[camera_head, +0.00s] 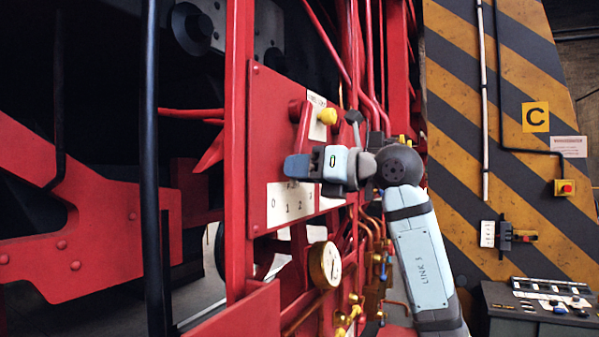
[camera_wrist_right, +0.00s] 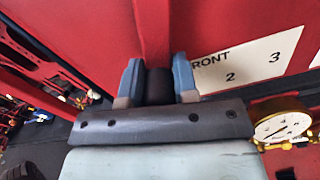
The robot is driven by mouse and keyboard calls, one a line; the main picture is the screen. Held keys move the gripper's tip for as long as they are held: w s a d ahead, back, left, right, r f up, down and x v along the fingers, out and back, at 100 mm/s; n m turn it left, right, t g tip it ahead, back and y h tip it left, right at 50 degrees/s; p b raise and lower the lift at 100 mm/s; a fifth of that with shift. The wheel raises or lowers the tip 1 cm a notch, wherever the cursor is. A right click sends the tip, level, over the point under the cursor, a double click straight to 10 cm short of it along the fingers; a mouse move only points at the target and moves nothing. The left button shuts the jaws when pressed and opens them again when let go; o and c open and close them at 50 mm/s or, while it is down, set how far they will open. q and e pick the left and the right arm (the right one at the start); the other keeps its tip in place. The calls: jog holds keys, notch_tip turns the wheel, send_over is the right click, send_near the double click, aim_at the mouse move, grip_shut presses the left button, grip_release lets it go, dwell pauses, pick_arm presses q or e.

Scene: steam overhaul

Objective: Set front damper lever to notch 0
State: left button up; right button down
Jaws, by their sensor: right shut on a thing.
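The front damper lever is a red bar (camera_head: 303,128) hanging down on the red panel in the head view. Its lower end is hidden by my right gripper (camera_head: 306,162). In the right wrist view the red bar (camera_wrist_right: 152,35) runs down to a dark grip (camera_wrist_right: 159,86). The blue fingers of my right gripper (camera_wrist_right: 159,80) are shut on that grip, one on each side. The white notch plate (camera_head: 288,208) shows 0, 1 and 2 below the gripper. In the wrist view the plate (camera_wrist_right: 262,60) shows 2 and 3, right of the lever. My left gripper is out of view.
A yellow knob (camera_head: 328,116) sits beside the lever's upper end, by a second white plate (camera_head: 316,100). A brass gauge (camera_head: 325,264) and pipes lie below. A red upright (camera_head: 239,150) borders the panel's left. A striped wall (camera_head: 470,130) stands at right.

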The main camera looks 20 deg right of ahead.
jog(key=shift+s+a+r, duration=0.15)
jog(key=shift+a+r, duration=0.05)
jog(key=c, duration=1)
grip_release()
jog(key=shift+o, duration=0.6)
jog(key=shift+s+a, duration=0.1)
jog(key=shift+a, duration=0.05)
jog(key=shift+s+d, duration=0.15)
jog(key=shift+d, duration=0.2)
jog(key=b+v, duration=0.3)
jog(key=v, duration=1)
jog(key=shift+s, duration=0.15)
